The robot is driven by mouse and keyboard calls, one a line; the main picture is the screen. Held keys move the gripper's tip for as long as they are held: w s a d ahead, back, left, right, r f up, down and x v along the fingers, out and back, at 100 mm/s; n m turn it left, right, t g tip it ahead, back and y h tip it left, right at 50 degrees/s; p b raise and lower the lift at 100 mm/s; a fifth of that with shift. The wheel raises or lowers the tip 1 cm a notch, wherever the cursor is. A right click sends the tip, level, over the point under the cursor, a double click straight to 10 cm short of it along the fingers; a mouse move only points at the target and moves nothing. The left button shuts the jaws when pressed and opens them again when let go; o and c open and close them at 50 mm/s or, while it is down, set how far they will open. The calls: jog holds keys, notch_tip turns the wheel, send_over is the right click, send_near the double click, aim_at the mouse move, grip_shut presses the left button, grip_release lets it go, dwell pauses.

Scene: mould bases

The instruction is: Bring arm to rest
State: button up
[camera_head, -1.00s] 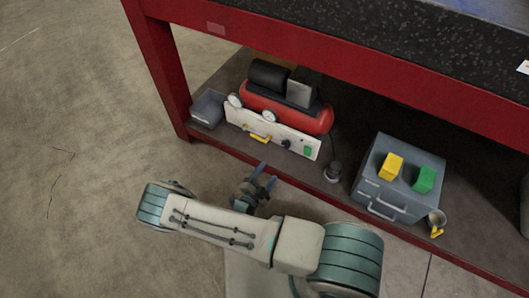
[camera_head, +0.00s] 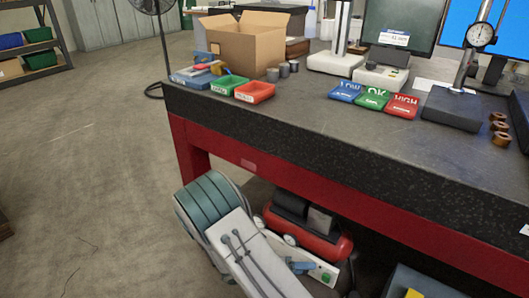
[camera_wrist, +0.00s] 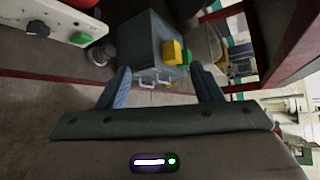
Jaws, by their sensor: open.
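My gripper (camera_wrist: 160,80) is open and empty in the wrist view, its two blue fingers apart. Beyond them is a grey drawer box (camera_wrist: 158,45) with a yellow block (camera_wrist: 172,52) and a green block (camera_wrist: 187,57) at its top. Nothing sits between the fingers. The rest of the gripper is hidden there.
A red-framed bench (camera_head: 330,190) with a dark top stands close to my arm. On it are a cardboard box (camera_head: 240,45), green and red trays (camera_head: 228,86), labelled tiles (camera_head: 374,98) and gauges. Below is a red compressor (camera_head: 320,235). Open floor (camera_head: 90,150) lies left.

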jog(key=s+d+r+m+y+p, duration=0.1)
jog(key=s+r+m+y+p, duration=0.3)
jog(key=r+m, duration=0.7)
jog(key=s+d+r+m+y+p, duration=0.2)
jog(key=s+r+m+y+p, duration=0.3)
jog(key=r, duration=1.6)
jog(key=s+d+r+m+y+p, duration=0.1)
jog(key=s+r+m+y+p, duration=0.3)
jog(key=r+m+p, duration=0.6)
notch_tip(320, 180, up, 6)
jog(key=s+m, duration=0.1)
jog(key=m, duration=0.7)
jog(key=shift+s+d+y, duration=0.15)
jog(key=shift+s+y, duration=0.15)
